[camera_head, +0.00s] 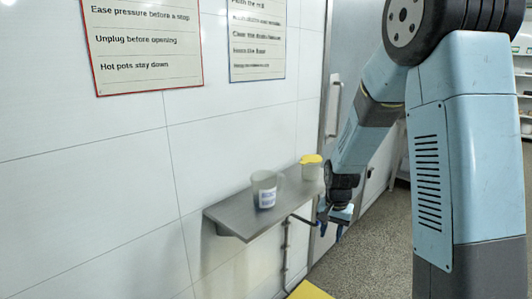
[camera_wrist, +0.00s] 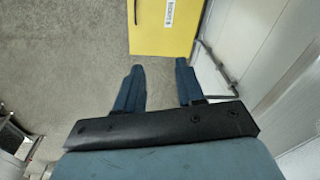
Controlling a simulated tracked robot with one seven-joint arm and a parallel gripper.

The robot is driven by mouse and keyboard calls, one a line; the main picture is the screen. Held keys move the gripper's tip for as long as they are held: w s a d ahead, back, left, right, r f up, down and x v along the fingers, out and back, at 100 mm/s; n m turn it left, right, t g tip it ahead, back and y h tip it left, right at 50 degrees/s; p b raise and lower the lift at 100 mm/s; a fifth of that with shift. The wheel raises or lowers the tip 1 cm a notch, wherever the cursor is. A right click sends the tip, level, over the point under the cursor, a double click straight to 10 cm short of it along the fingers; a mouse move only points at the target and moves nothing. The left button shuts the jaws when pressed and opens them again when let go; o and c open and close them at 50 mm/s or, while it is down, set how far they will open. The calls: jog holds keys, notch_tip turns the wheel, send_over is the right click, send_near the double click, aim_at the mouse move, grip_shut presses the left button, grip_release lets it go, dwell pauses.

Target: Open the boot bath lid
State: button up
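A flat yellow panel, which looks like the boot bath lid (camera_wrist: 165,28), lies low near the floor at the top of the wrist view. It has a white label with dark markings. Only a yellow corner of it (camera_head: 310,291) shows at the bottom edge of the head view. In the head view my gripper (camera_head: 330,231) hangs beside the wall shelf, above and apart from the yellow panel.
A grey wall shelf (camera_head: 233,213) holds a clear jug (camera_head: 266,189) and a yellow-lidded container (camera_head: 311,167). A dark bent rod (camera_wrist: 219,66) runs by the wall, close to my right finger.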

jog(key=s+d+r+n+t, duration=0.1)
jog(key=s+r+n, duration=0.1)
jog(key=s+r, duration=0.55)
jog(key=s+d+r+n+t, duration=0.15)
jog(key=s+r, duration=0.25)
jog(key=r, duration=0.7)
jog(key=s+r+n+t, duration=0.1)
jog(key=s+r, duration=0.2)
jog(key=s, duration=0.3)
jog(key=s+d+r+n+t, duration=0.1)
jog(key=s+r, duration=0.2)
jog(key=s, duration=0.4)
jog(key=shift+r, duration=0.35)
jog(key=shift+w, duration=0.1)
